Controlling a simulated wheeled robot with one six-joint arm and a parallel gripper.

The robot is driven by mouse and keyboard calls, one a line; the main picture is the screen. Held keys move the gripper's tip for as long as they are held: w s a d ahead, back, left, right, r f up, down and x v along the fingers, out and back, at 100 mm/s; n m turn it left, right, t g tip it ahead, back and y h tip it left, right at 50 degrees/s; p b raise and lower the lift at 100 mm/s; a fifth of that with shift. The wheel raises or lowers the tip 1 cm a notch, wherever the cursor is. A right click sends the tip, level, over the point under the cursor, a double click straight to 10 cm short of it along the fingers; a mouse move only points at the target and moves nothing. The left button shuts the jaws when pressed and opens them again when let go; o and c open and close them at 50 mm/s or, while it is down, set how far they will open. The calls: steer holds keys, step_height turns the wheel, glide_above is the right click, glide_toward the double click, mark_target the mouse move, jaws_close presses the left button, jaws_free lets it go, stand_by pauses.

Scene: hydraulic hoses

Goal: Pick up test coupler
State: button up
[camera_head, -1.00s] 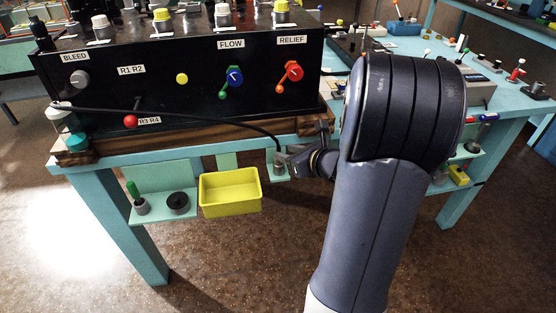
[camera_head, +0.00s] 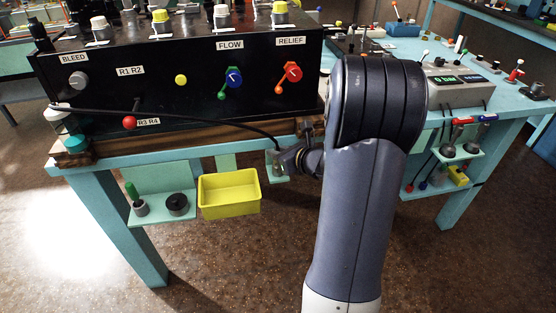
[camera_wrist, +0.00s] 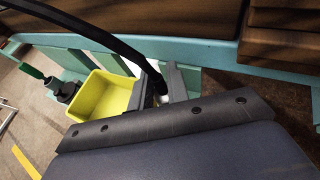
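The test coupler appears to be the fitting on the end of a black hose (camera_head: 205,114), which runs from the left of the black panel box down to a small teal shelf (camera_head: 279,179). My gripper (camera_head: 277,157) is at this hose end, just right of the yellow bin. In the wrist view my gripper (camera_wrist: 159,82) has its two grey fingers apart, one on each side of the hose end (camera_wrist: 153,76). A pale bit shows low between the fingers. The fingers hide most of the coupler, and firm contact does not show.
The yellow bin (camera_head: 229,193) hangs left of my gripper. A shelf (camera_head: 161,206) farther left holds a green-handled part and a black round part. The black panel box (camera_head: 185,80) and the teal bench edge (camera_head: 190,151) are just above. Open floor lies below.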

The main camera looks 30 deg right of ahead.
jaws_close()
steer(key=shift+r, duration=0.1)
